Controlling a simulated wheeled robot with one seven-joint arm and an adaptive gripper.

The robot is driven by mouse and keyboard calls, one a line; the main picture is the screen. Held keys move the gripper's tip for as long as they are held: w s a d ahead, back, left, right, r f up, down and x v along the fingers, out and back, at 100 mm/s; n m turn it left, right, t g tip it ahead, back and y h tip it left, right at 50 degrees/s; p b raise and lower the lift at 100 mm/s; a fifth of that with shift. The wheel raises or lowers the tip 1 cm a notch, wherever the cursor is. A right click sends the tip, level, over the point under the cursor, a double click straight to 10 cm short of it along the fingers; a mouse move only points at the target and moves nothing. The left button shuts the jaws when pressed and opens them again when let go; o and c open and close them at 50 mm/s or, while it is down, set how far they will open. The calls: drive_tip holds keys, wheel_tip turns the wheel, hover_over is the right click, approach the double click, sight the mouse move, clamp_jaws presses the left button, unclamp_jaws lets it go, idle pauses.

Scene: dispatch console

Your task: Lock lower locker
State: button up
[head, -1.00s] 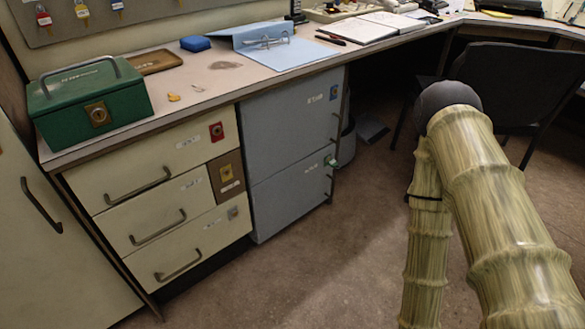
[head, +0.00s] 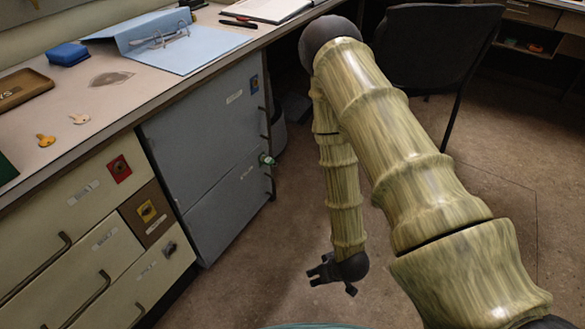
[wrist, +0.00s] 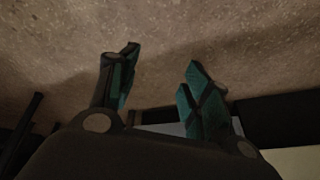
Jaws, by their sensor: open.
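The lower locker (head: 228,205) is the lower blue-grey door under the desk, and it looks closed. A small greenish item (head: 266,159) sits at its upper right edge, perhaps a key in its lock; it is too small to be sure.
Cream drawers (head: 75,235) with handles and locks stand left of the lockers. Two keys (head: 62,130) lie on the desktop, near a brown tray (head: 22,88) and a blue binder (head: 165,42). A dark chair (head: 430,50) stands behind my arm. The floor before the lockers is clear.

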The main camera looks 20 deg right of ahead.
drive_tip(key=w+r+n+t+y+b, duration=0.1)
drive_tip(key=w+r+t, duration=0.1)
drive_tip(key=w, duration=0.7)
drive_tip(key=w+r+n+t+y+b, duration=0.1)
drive_tip(key=w+r+t+y, duration=0.15)
drive_tip(key=w, duration=0.55)
drive_tip(key=n+t+y+b, duration=0.3)
drive_tip(key=n+t+y, duration=0.1)
drive_tip(key=n+y, duration=0.1)
approach(273, 162)
drive_tip(key=x, duration=0.2)
drive_tip(key=shift+g, duration=0.25)
drive_tip(key=shift+b+x, duration=1.5)
drive_tip(key=shift+x, duration=0.9)
drive_tip(key=shift+w+a+r, duration=0.1)
drive_tip(key=shift+w+a, duration=0.15)
drive_tip(key=shift+w, duration=0.05)
drive_tip(key=shift+p+x, duration=0.55)
drive_tip(key=shift+x, duration=1)
drive_tip(key=shift+c, duration=0.2)
drive_tip(key=c, duration=0.9)
